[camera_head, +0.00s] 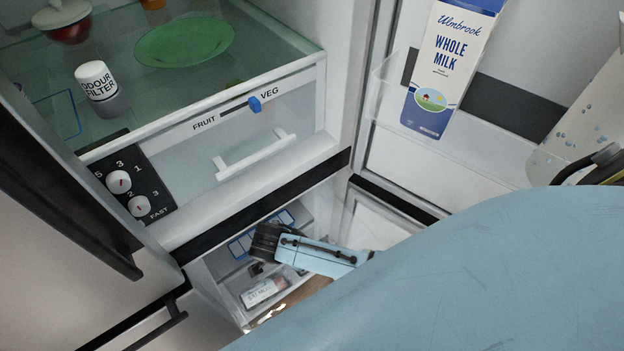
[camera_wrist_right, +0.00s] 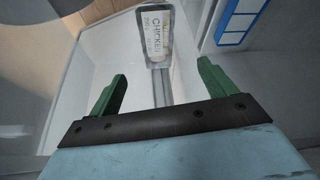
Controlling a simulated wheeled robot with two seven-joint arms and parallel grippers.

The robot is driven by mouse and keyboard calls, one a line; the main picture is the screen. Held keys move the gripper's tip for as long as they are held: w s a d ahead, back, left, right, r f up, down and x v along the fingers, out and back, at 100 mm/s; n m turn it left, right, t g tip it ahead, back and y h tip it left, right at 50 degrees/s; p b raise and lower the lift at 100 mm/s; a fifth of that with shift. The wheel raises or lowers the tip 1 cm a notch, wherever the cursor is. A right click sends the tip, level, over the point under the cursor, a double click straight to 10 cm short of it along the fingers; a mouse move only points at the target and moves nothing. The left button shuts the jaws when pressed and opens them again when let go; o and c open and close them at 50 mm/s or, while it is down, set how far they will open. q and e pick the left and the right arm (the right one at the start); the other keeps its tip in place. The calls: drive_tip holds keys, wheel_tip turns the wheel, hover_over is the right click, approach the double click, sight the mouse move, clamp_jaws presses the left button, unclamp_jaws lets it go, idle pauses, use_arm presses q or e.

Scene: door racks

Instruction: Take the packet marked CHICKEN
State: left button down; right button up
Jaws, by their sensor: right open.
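The packet marked CHICKEN (camera_wrist_right: 156,36) shows in the right wrist view, in a white-walled drawer or bin, its label facing the camera. My right gripper (camera_wrist_right: 162,76) is open, its two green fingers spread with nothing between them. The packet lies beyond the fingertips, close to the middle of the gap. In the head view my right gripper (camera_head: 268,243) reaches into the lower compartment, its fingers hard to make out. A pale packet (camera_head: 264,290) lies below it there; I cannot read its print for sure. My left gripper is not in view.
The white bin walls (camera_wrist_right: 88,62) stand close on the left. A blue-framed panel (camera_wrist_right: 238,22) is at the upper right. Above the lower compartment is the fridge drawer (camera_head: 250,145) with its handle. A milk carton (camera_head: 445,75) stands in the door rack on the right.

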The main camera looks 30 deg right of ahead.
drive_tip(key=b+x, duration=0.2)
drive_tip(key=x, duration=0.3)
drive_tip(key=shift+s+d+f, duration=0.1)
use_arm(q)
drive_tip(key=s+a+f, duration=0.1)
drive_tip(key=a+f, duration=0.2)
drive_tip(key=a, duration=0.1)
use_arm(e)
drive_tip(key=shift+x, duration=0.85)
drive_tip(key=b+x, duration=0.2)
drive_tip(key=x, duration=0.1)
drive_tip(key=shift+s+f, duration=0.2)
use_arm(q)
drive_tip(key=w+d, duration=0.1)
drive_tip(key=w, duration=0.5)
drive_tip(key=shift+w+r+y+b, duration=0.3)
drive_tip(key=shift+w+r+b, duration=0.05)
drive_tip(key=shift+b, duration=0.1)
use_arm(e)
drive_tip(key=shift+d+f, duration=0.3)
drive_tip(key=shift+f, duration=0.25)
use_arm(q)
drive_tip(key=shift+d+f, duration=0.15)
use_arm(e)
drive_tip(key=shift+f, duration=0.25)
drive_tip(key=shift+c, duration=0.2)
drive_tip(key=c, duration=0.9)
drive_tip(key=shift+w+r, duration=0.1)
drive_tip(key=shift+r, duration=0.05)
drive_tip(key=shift+c, duration=0.4)
